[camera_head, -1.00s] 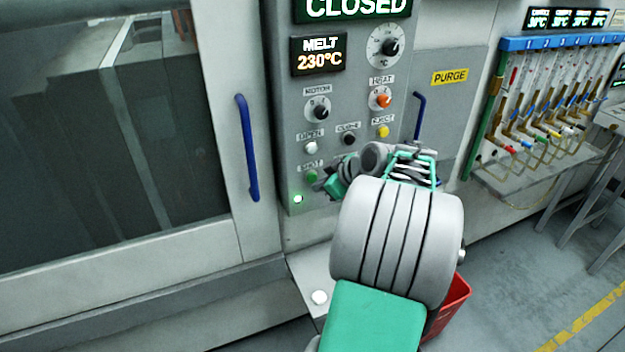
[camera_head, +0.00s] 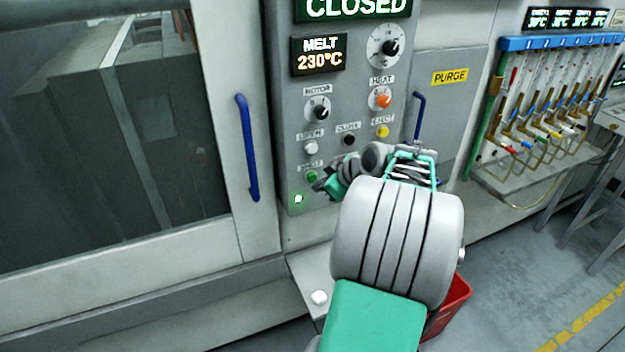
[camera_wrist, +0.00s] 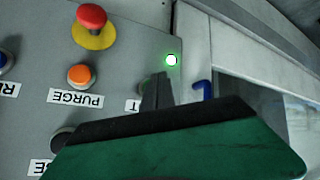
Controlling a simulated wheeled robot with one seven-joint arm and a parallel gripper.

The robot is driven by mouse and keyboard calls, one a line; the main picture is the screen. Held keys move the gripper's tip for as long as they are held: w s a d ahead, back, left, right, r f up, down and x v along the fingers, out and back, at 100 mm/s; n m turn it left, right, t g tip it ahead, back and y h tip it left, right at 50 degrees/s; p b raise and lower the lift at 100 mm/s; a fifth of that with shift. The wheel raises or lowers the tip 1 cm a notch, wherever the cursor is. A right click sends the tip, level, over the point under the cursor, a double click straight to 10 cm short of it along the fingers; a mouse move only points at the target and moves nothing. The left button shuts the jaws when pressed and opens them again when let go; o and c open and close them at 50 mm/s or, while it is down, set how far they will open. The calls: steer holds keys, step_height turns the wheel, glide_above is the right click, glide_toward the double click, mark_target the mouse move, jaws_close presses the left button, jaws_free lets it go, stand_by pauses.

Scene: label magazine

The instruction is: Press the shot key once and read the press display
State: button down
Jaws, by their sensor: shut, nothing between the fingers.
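The green shot key (camera_head: 311,176) sits low on the grey press panel, under its SHOT label (camera_head: 310,166). My gripper (camera_head: 318,186) is just right of it and close to the panel. In the wrist view my shut, empty fingers (camera_wrist: 157,90) point at the panel and cover the key and most of its label. Whether the fingertips touch the key cannot be told. The melt display (camera_head: 319,53) reads 230°C.
A lit green-white lamp (camera_head: 298,198) is below the shot key. A red emergency button (camera_wrist: 92,18) and an orange button (camera_wrist: 80,76) labelled PURGE show in the wrist view. A blue door handle (camera_head: 248,148) is on the left. A red bin (camera_head: 455,300) stands on the floor.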

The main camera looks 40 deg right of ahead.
steer(key=shift+w, duration=0.15)
steer(key=shift+w+d, duration=0.15)
steer(key=shift+w, duration=0.15)
steer(key=shift+w+d+b, duration=0.1)
steer(key=shift+w+b, duration=0.25)
steer(key=shift+w, duration=0.05)
stand_by(0.9)
steer(key=shift+s+a+b, duration=0.25)
steer(key=shift+s+b, duration=0.15)
steer(key=shift+s, duration=0.4)
steer(key=s, duration=0.2)
steer(key=s+a+b, duration=0.1)
steer(key=s, duration=0.1)
steer(key=shift+s+a, duration=0.2)
steer(key=shift+s, duration=0.2)
